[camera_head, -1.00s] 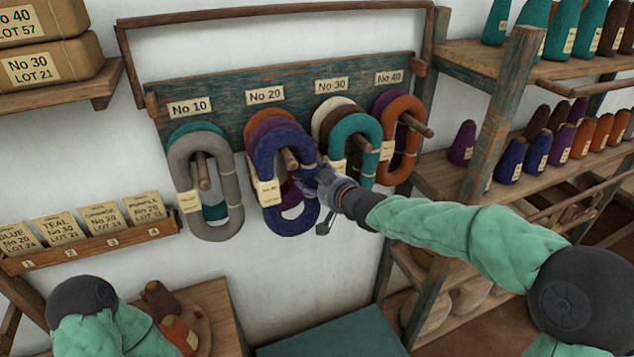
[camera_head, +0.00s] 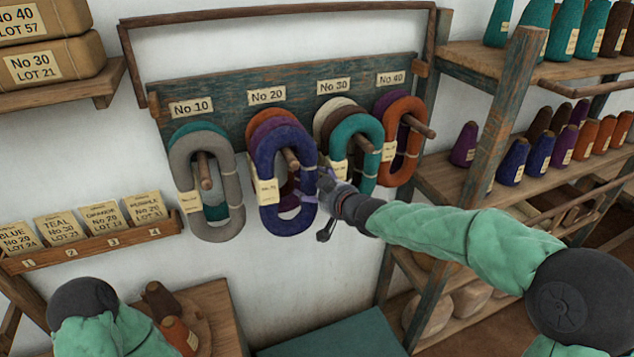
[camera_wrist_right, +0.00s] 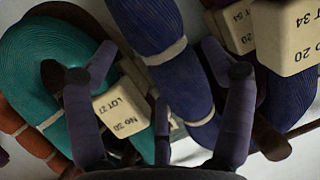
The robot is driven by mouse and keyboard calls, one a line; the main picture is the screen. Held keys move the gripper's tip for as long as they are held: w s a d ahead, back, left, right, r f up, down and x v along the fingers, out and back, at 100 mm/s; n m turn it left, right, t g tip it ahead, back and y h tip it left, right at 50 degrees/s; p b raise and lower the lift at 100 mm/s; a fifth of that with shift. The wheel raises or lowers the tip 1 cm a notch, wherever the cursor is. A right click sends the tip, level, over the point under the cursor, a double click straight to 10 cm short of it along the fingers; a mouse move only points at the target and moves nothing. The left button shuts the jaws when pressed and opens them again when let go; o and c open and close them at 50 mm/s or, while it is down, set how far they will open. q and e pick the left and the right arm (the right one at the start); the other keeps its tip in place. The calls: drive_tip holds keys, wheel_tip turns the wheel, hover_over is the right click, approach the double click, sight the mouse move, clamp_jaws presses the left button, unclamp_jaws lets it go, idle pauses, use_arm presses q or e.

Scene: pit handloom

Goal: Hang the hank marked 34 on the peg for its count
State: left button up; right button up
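The blue hank (camera_head: 301,190) hangs over the No 20 peg (camera_head: 290,158), in front of purple and orange-brown hanks. Its pale tag (camera_head: 267,191) is too small to read in the head view. In the right wrist view a tag (camera_wrist_right: 288,35) reads No 20 and 34, next to the blue hank (camera_wrist_right: 185,85). My right gripper (camera_head: 322,202) is at the blue hank's right side. In the right wrist view its fingers (camera_wrist_right: 155,85) are spread apart, with nothing clamped between them. Contact with the hank cannot be told. My left gripper is out of view.
A grey hank (camera_head: 188,200) hangs on the No 10 peg to the left. A teal hank (camera_head: 369,150) hangs close on the right under No 30, and an orange one (camera_head: 412,135) under No 40. A shelf post (camera_head: 497,120) stands farther right.

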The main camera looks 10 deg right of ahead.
drive_tip(key=shift+w+d+r, duration=0.15)
drive_tip(key=shift+r, duration=0.3)
drive_tip(key=v, duration=1.2)
drive_tip(key=s+a+f+m+g+b, duration=0.25)
drive_tip(key=f+b, duration=0.25)
drive_tip(key=f, duration=1.5)
drive_tip(key=s+a+f+m+g+b, duration=0.1)
drive_tip(key=f+g+b, duration=0.25)
drive_tip(key=f, duration=1.55)
drive_tip(key=s+a+f+g+b, duration=0.1)
drive_tip(key=s+f+g+b, duration=0.1)
drive_tip(key=s+f, duration=0.5)
drive_tip(key=s+a+f+m+g+b, duration=0.1)
drive_tip(key=s+f+b, duration=0.3)
drive_tip(key=f, duration=1)
drive_tip(key=s+a+f+m+g+b, duration=0.1)
drive_tip(key=s+f+g+b, duration=0.3)
drive_tip(key=s+f, duration=0.7)
drive_tip(key=shift+a+f+h, duration=0.35)
drive_tip(key=shift+h, duration=0.05)
